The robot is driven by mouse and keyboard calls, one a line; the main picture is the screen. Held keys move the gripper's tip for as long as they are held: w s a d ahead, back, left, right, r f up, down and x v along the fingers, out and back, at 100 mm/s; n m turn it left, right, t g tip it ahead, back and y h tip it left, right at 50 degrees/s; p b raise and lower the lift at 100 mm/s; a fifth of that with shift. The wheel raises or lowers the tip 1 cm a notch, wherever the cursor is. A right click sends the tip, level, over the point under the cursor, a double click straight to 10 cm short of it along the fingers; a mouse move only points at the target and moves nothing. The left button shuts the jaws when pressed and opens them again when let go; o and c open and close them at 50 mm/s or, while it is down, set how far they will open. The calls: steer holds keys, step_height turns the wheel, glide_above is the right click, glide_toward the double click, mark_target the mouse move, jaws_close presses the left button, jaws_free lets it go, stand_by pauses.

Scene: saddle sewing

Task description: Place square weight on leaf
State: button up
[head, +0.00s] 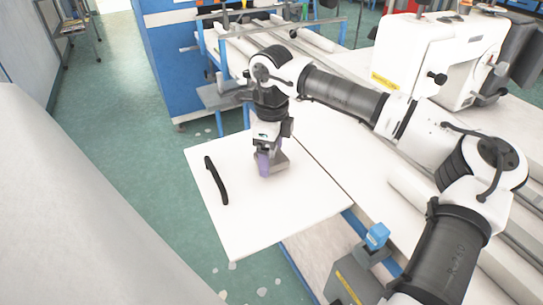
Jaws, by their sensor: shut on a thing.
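The white leaf (285,215) is a flat panel at the left end of the long work table. My gripper (266,166), with purple fingers, points down over the upper middle of the leaf. It is shut on the grey square weight (280,161), which shows beside and partly behind the fingers. The weight is over the leaf or on it; I cannot tell whether it touches the surface. The far side of the weight is hidden by my gripper.
A black curved strip (216,180) lies on the leaf, left of my gripper. A white sewing machine (438,58) stands at the upper right. A blue cabinet (178,62) is behind the leaf. A blue-topped block (377,235) is at the lower right. The front of the leaf is clear.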

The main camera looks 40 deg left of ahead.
steer(key=shift+f, duration=0.9)
steer(key=shift+f, duration=0.1)
steer(key=shift+f, duration=0.15)
steer(key=o, duration=1.4)
step_height(320, 180, up, 12)
steer(key=shift+r+b, duration=0.2)
steer(key=shift+b, duration=0.25)
